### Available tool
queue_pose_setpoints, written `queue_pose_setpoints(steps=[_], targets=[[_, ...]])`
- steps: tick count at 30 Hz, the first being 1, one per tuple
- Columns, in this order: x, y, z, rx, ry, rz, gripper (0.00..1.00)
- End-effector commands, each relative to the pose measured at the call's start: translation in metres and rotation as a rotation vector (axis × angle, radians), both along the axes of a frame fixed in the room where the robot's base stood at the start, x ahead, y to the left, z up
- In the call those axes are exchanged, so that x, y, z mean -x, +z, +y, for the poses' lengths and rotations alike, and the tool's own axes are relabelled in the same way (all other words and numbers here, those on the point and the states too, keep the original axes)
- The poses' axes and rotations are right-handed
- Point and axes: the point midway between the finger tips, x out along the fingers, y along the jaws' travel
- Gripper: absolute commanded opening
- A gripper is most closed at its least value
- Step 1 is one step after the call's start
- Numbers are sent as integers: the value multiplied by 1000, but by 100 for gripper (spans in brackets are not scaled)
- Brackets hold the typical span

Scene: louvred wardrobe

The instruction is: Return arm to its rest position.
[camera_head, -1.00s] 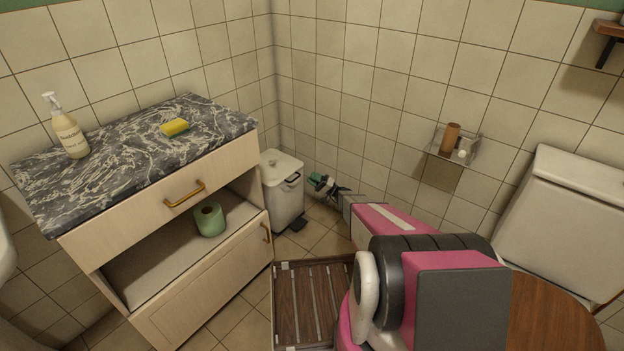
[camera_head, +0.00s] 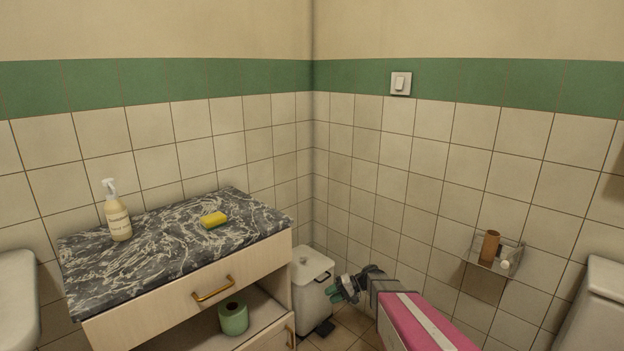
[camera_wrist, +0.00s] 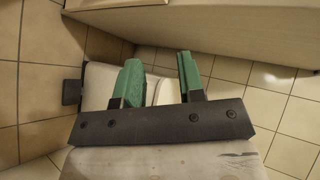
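My gripper (camera_head: 340,290) extends toward the corner in the head view, in front of the tiled wall and at the right side of the white pedal bin (camera_head: 312,282). In the wrist view, the two green fingers of my gripper (camera_wrist: 158,82) are spread apart with nothing held between them. Pale surfaces of the bin (camera_wrist: 105,78) show behind and below the fingers. Whether the gripper touches the bin cannot be told. My pink arm runs out of the head view at the bottom.
A marble-topped cabinet (camera_head: 150,265) stands at left, bearing a soap bottle (camera_head: 118,215) and a yellow sponge (camera_head: 214,219). A wall holder (camera_head: 480,262) and a white toilet cistern (camera_head: 598,310) are at right.

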Motion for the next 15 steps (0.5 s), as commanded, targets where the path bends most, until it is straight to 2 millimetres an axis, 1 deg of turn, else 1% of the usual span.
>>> queue_pose_setpoints(steps=[1, 3, 8, 12, 15], targets=[[23, 12, -2, 76, 12, 8, 36], [43, 18, -8, 191, 23, 21, 36], [85, 37, -29, 454, 27, 29, 36], [119, 57, -54, 682, 12, 11, 36], [140, 73, -72, 828, -5, -14, 36]])
